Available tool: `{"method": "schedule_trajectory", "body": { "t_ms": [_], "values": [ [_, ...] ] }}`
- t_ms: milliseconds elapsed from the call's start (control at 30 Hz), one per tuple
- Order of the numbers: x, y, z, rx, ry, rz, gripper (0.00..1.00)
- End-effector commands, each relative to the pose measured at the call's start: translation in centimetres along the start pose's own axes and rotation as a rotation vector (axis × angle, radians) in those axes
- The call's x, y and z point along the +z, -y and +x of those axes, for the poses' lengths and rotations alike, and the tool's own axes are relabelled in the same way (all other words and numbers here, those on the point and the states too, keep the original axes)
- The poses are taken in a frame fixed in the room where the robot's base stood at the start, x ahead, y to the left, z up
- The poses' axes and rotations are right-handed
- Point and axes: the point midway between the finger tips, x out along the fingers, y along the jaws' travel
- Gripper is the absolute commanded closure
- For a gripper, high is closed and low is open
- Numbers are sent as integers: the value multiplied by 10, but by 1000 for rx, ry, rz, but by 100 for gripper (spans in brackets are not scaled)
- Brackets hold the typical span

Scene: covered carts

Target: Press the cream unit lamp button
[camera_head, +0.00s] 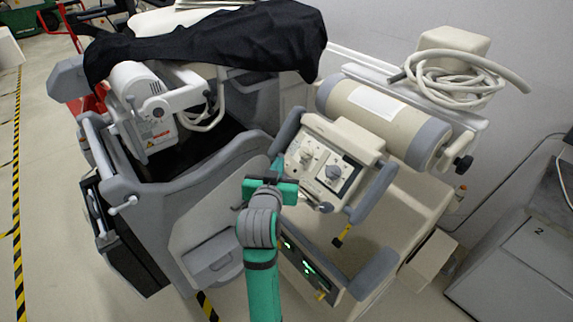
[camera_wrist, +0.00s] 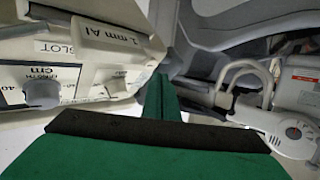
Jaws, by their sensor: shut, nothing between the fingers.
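The cream unit (camera_head: 350,139) is a control box with grey handles, in the middle of the head view. Its front panel has a light knob (camera_head: 308,154) and a grey knob (camera_head: 333,172). In the wrist view the cream unit (camera_wrist: 95,45) fills the upper left, with a grey knob (camera_wrist: 42,93) and printed scales. I cannot tell which part is the lamp button. My green gripper (camera_head: 278,168) is shut and empty, just left of the panel's left edge. In the wrist view its finger (camera_wrist: 160,97) points past the unit's right side; I cannot tell if it touches.
A grey cart (camera_head: 180,200) stands to the left, partly under a black cloth (camera_head: 215,42). A cream cylinder (camera_head: 385,120) and coiled cable (camera_head: 455,80) are behind the unit. A grey handle (camera_head: 372,192) sticks out on the unit's right. Open floor (camera_head: 45,180) lies far left.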

Motion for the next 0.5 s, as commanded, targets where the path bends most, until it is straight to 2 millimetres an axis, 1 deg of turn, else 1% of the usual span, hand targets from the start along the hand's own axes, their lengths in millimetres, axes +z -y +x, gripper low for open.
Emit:
{"method": "schedule_trajectory", "body": {
  "t_ms": [500],
  "values": [
    [4, -4, 6, 0, 0, 0, 100]
  ]
}}
